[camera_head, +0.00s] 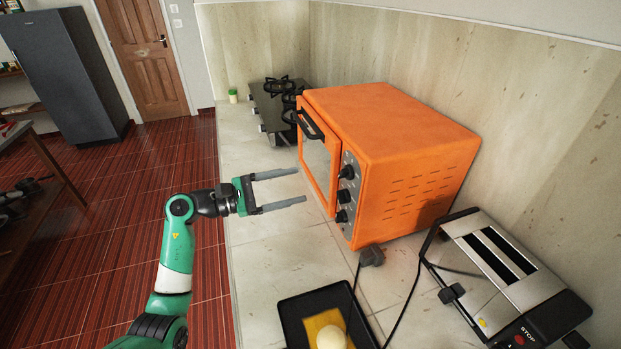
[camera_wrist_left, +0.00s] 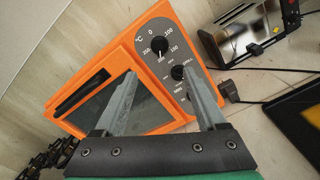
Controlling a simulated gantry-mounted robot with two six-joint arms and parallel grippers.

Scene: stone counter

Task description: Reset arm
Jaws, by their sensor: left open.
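My left gripper (camera_head: 304,186) is open and empty in the head view. It hovers over the counter in front of the orange oven (camera_head: 400,150), with its two grey fingers pointing at the oven's front. In the left wrist view, the two fingers (camera_wrist_left: 166,95) spread apart in front of the oven door (camera_wrist_left: 95,95) and its dials (camera_wrist_left: 159,48). Nothing is between the fingers. The door looks shut in the left wrist view. My right gripper is not in view.
A black tray (camera_head: 290,321) with a yellow board and a pale round item stands at the front. A toaster (camera_head: 500,262) stands at the right, with a plug (camera_head: 371,255) and cable beside the oven. A gas hob (camera_head: 275,118) lies behind.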

